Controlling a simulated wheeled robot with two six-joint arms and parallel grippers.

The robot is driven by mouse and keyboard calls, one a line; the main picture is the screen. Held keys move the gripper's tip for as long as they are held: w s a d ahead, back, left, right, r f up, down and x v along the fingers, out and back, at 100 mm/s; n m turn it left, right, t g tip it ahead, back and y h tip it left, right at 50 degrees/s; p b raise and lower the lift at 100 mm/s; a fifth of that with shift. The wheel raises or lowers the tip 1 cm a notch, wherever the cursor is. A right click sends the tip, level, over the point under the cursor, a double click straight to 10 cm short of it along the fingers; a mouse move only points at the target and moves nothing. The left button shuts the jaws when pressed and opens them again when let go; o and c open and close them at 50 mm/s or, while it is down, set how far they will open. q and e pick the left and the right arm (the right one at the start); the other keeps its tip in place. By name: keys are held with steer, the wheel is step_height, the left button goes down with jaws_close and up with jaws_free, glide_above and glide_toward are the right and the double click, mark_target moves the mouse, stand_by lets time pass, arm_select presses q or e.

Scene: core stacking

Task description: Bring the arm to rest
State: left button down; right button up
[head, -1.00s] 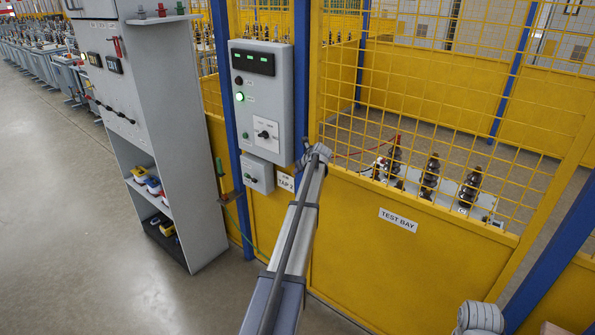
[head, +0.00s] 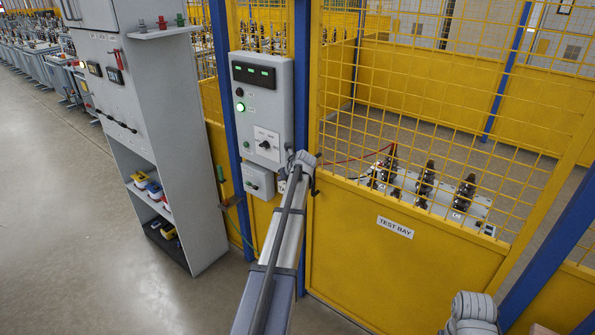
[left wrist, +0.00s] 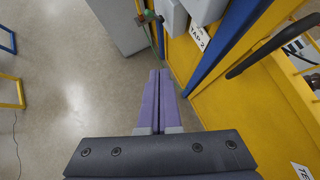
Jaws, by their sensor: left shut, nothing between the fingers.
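My left gripper (left wrist: 158,75) shows in the left wrist view with its two purple fingers closed together and nothing between them. It points down over the floor beside the yellow fence, apart from anything there. In the head view my left arm (head: 283,235) reaches up from the bottom toward the grey control box. Its end overlaps the edge of the lower box in the picture, and the gripper is hidden. A grey part of my right arm (head: 472,312) shows at the bottom right; its gripper is out of view.
A grey control box (head: 240,130) with a lit green lamp hangs on a blue post. A smaller box (head: 257,183) hangs below it. A yellow fence (head: 345,260) marked TEST BAY stands right. A grey cabinet (head: 180,130) stands left. Open floor (head: 60,200) lies far left.

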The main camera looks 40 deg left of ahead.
arm_select(q)
steer(key=shift+a+f, duration=0.1)
arm_select(e)
steer(key=shift+a, duration=0.1)
arm_select(q)
steer(key=s+d+f+n+h+b, duration=0.1)
steer(key=s+d+f+n, duration=0.15)
steer(key=d, duration=0.95)
steer(key=s+d+f+n+h+b, duration=0.1)
steer(key=s+d+f+n+h, duration=0.2)
steer(key=d, duration=0.8)
steer(key=s+d+f+n+b, duration=0.15)
steer(key=d+n, duration=0.25)
steer(key=d, duration=0.8)
steer(key=s+d+f+n+g+h+b, duration=0.2)
steer(key=s+d+f+n, duration=0.3)
steer(key=s+d, duration=1.6)
steer(key=d+n+g+h, duration=0.1)
steer(key=d+n, duration=0.1)
steer(key=n, duration=0.2)
steer(key=shift+s+d+g, duration=0.15)
steer(key=shift+s+g, duration=0.2)
steer(key=shift+g, duration=0.05)
arm_select(e)
step_height(320, 180, down, 6)
steer(key=shift+r, duration=0.1)
